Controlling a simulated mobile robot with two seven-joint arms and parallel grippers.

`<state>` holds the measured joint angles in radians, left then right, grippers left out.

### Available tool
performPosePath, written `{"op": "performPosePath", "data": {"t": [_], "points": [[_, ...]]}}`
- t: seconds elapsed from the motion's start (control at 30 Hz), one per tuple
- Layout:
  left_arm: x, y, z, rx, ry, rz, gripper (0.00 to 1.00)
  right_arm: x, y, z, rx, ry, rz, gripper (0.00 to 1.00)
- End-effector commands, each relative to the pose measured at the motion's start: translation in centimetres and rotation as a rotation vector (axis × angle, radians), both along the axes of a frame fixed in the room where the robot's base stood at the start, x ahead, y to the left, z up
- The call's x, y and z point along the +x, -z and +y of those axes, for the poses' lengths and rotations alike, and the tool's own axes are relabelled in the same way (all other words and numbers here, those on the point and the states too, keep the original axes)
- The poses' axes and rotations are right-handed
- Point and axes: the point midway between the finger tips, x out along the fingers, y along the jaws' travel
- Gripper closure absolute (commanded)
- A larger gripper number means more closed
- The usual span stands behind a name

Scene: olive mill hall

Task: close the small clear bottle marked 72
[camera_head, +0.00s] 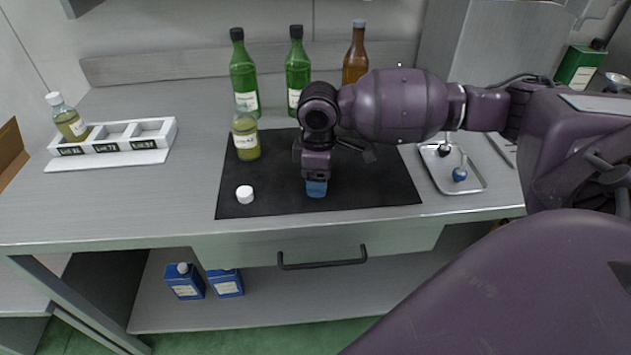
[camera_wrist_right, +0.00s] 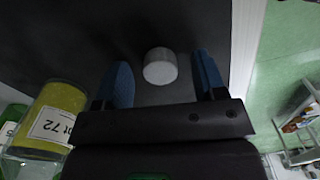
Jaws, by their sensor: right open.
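The small clear bottle (camera_head: 246,142) holds yellow-green oil and stands upright on the black mat, with no cap seen on its neck. Its label reads Lot 72 in the right wrist view (camera_wrist_right: 55,120). A white round cap (camera_head: 245,194) lies on the mat in front of the bottle, and it also shows in the right wrist view (camera_wrist_right: 160,70). My right gripper (camera_head: 316,188) points down over the mat, right of the cap. Its blue fingers are open and empty, with the cap apart from them, seen through the gap. My left gripper is not in view.
The black mat (camera_head: 375,185) has free room at the right. Green bottles (camera_head: 243,75) and a brown bottle (camera_head: 355,62) stand behind. A white rack (camera_head: 110,145) with one capped bottle (camera_head: 68,118) stands left. A metal tray (camera_head: 435,170) lies right.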

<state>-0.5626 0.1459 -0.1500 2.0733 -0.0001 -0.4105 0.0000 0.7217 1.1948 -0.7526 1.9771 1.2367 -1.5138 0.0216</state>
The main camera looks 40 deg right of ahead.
Motion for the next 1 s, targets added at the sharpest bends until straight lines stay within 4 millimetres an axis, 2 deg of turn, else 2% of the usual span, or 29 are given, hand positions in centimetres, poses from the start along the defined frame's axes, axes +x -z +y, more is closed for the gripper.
{"op": "performPosePath", "data": {"t": [0.13,0.37,0.7,1.0], "points": [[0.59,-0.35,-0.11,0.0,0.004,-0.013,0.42,0.04,0.17,-0.01,0.0,0.0,-0.003,0.36],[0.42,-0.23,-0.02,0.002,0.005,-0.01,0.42,0.03,0.12,0.0,0.0,0.0,-0.003,0.37],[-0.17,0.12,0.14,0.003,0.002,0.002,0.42,0.03,0.13,0.0,0.0,0.0,-0.003,0.88],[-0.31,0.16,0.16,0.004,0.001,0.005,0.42,0.03,0.04,0.0,0.0,0.0,-0.003,0.88]]}}
